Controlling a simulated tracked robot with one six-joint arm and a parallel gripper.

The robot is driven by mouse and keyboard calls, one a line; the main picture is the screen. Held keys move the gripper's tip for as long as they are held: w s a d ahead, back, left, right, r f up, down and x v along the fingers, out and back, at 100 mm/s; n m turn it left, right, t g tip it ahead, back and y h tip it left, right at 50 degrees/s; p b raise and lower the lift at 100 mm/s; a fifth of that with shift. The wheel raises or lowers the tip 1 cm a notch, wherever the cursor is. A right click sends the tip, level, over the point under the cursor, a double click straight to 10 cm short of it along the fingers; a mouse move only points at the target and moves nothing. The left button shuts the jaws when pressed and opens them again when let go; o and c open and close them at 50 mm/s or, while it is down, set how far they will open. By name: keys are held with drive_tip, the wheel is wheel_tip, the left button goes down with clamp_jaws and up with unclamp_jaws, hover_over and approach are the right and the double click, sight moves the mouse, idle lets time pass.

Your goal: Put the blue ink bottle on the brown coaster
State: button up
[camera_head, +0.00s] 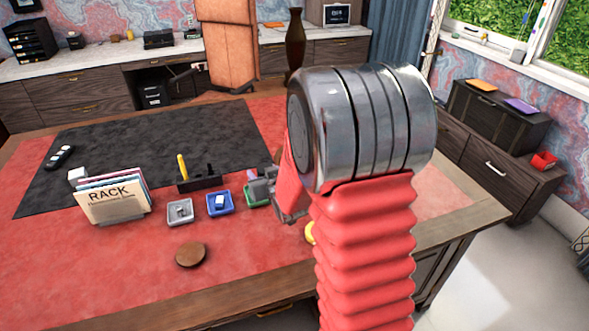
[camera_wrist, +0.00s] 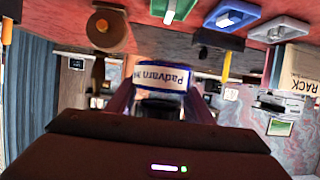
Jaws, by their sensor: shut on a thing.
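The blue ink bottle (camera_wrist: 162,75) shows in the wrist view with a white label edged in blue, its lettering upside down. My gripper (camera_wrist: 150,100) is shut on it. In the head view my gripper (camera_head: 264,187) is over the desk beside the green tray, partly behind my arm; the bottle cannot be made out clearly there. The brown coaster (camera_head: 190,254) lies flat and bare on the red leather, front and left of my gripper, with nothing on it.
A grey tray (camera_head: 180,211), a blue tray (camera_head: 220,204) and a green tray (camera_head: 257,194) stand in a row behind the coaster. A pen holder (camera_head: 200,183) with a yellow pen is behind them. A document rack (camera_head: 113,197) stands left. Red leather around the coaster is clear.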

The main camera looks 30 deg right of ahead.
drive_tip(key=a+r+n+y, duration=0.1)
drive_tip(key=a+y, duration=0.1)
drive_tip(key=a, duration=1.4)
drive_tip(key=shift+s+r+n, duration=0.2)
drive_tip(key=shift+s+n, duration=0.05)
drive_tip(key=shift+n, duration=0.15)
drive_tip(key=shift+s, duration=0.1)
